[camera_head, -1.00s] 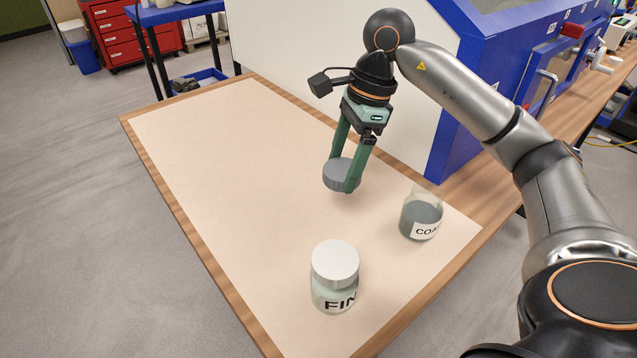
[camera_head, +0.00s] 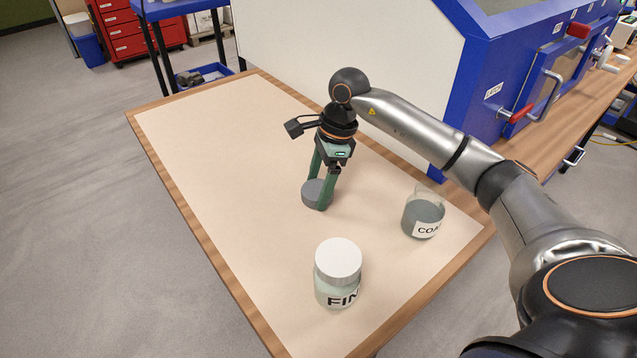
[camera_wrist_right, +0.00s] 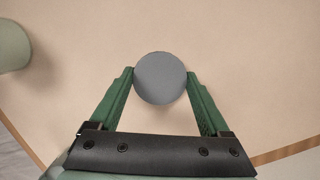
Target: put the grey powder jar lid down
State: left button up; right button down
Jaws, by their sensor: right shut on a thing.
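The grey lid (camera_head: 315,193) is a flat round disc. My right gripper (camera_head: 318,190) is shut on it, one green finger on each side. The lid is low, at or very close to the table's pale surface; I cannot tell if it touches. The lid also shows between the fingers in the right wrist view (camera_wrist_right: 160,78). The open jar of grey powder labelled "COA..." (camera_head: 423,214) stands to the right of the gripper, without a lid. My left gripper is not in view.
The pale table mat (camera_head: 220,140) is clear to the left of the gripper. A blue and white cabinet (camera_head: 455,110) stands behind on the right.

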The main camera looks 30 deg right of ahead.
jog(key=shift+f, duration=0.2)
grip_release()
jog(key=w+v, duration=0.1)
jog(key=v, duration=1.1)
jog(key=shift+s+r, duration=0.25)
jog(key=shift+s, duration=0.2)
